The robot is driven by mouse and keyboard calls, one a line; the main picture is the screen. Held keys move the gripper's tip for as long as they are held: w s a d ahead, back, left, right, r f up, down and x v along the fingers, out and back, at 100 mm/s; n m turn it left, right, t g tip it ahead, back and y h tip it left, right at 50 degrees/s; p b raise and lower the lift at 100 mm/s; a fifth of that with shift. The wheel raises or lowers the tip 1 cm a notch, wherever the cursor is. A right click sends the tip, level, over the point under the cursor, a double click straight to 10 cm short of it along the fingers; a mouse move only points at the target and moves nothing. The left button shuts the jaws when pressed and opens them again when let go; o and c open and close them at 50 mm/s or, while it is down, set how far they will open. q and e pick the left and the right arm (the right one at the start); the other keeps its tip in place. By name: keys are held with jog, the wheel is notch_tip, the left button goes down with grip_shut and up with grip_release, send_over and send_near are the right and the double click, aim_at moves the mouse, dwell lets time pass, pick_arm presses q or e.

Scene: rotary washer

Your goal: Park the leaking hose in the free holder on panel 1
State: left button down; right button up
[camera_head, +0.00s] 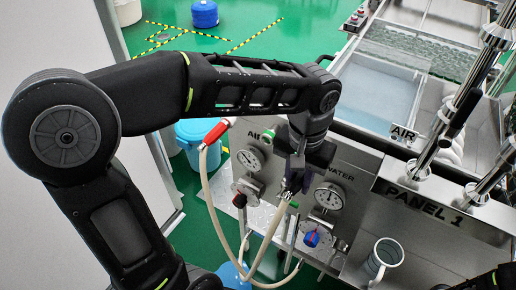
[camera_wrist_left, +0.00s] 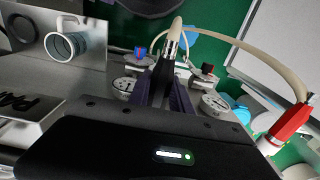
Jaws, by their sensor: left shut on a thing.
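In the left wrist view the hose's metal fitting (camera_wrist_left: 174,38) stands up from between the closed fingers. The steel panel (camera_head: 360,165) carries AIR and WATER labels. My right gripper is out of view.
Two gauges (camera_head: 250,160) (camera_head: 329,197), a red valve (camera_head: 239,200) and a blue valve (camera_head: 311,238) sit on the panel front. Blue buckets (camera_head: 197,136) (camera_head: 233,276) stand on the green floor.

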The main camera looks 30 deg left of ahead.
pick_arm(q)
jog(key=shift+w, duration=0.7)
jog(key=c, duration=1.1)
grip_release()
notch_tip(320, 180, up, 8)
jog(key=shift+f, duration=0.1)
